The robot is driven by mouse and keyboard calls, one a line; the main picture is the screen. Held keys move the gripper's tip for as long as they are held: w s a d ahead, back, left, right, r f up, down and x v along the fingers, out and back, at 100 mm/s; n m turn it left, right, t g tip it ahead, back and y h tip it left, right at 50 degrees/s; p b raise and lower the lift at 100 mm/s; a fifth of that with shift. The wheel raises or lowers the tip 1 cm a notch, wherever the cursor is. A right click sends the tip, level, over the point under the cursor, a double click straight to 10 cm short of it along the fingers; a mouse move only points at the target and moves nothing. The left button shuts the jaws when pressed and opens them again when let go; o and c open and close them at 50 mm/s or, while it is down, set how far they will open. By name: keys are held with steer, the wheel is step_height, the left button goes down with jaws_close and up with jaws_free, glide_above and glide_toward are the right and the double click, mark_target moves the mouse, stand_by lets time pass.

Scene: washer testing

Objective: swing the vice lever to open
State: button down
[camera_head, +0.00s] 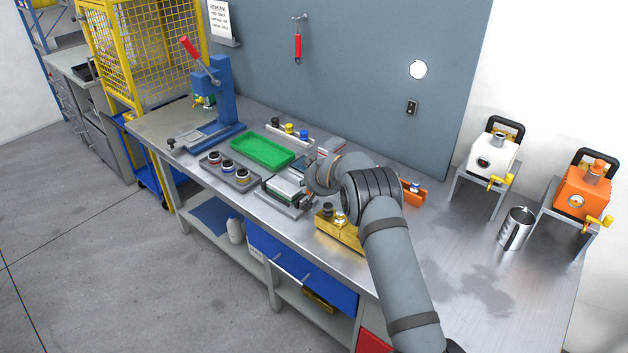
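A small grey vice (285,188) seems to stand near the front edge of the workbench, just left of my arm. Its lever cannot be made out clearly; small dark and metal parts show at its right side, close to my wrist. My arm reaches in from the lower right, and its wrist bends down beside the vice. My gripper (308,192) is mostly hidden by my own wrist and is small in the picture. I cannot tell whether its fingers touch the vice or hold anything.
A green tray (262,154) and a grey tray with round parts (229,172) lie left of the vice. A yellow block (338,231) stands by my forearm. A blue lever press (222,100) is at the back left. The bench's right side (455,262) has free room.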

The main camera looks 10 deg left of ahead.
steer(key=shift+r, duration=0.1)
steer(key=c, duration=1.3)
jaws_free()
steer(key=v, duration=1.2)
steer(key=shift+x, duration=6.2)
steer(key=shift+s, duration=0.1)
